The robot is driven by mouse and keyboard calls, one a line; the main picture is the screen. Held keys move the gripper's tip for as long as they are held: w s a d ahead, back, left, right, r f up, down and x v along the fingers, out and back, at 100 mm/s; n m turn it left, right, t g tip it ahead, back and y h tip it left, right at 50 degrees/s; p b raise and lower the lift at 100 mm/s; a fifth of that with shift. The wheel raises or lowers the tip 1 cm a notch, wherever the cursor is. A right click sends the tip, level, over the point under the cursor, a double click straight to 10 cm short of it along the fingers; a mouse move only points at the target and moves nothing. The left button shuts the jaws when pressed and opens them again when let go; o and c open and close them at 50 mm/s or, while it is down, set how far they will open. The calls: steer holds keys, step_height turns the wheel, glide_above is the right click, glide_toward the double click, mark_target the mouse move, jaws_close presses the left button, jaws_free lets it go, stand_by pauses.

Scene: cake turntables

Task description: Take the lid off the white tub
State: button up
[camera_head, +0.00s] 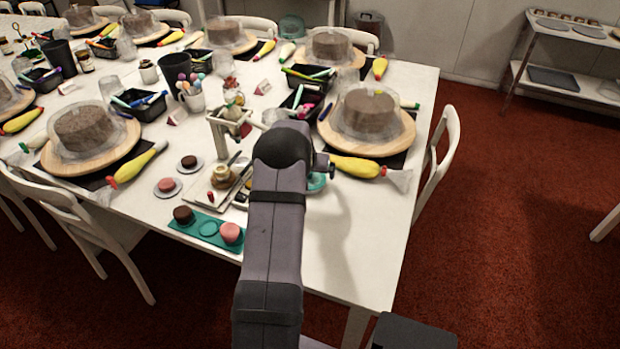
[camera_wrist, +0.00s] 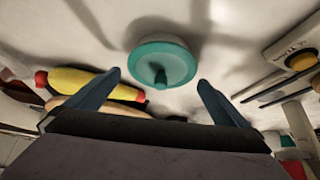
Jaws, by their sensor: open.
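A round teal lid (camera_wrist: 172,66) with a small knob shows in the wrist view, just beyond my fingertips. A paler rounded surface behind its rim may be the tub, but I cannot make out a white wall clearly. In the head view only a sliver of teal (camera_head: 317,183) shows beside my arm. My gripper (camera_wrist: 158,81) is open, with one finger on each side of the knob in the picture. Nothing is held, and I see no contact with the lid. My arm hides the gripper in the head view.
A yellow piping bag (camera_wrist: 80,82) lies left of the lid in the wrist view. A tray with small tools (camera_head: 208,199) and a teal mat with small cakes (camera_head: 208,229) are left of my arm. A covered cake on a wooden turntable (camera_head: 397,139) stands behind. The table's front right is clear.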

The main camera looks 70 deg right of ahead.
steer(key=c, duration=1)
steer(key=shift+c, duration=0.4)
steer(key=shift+r, duration=0.1)
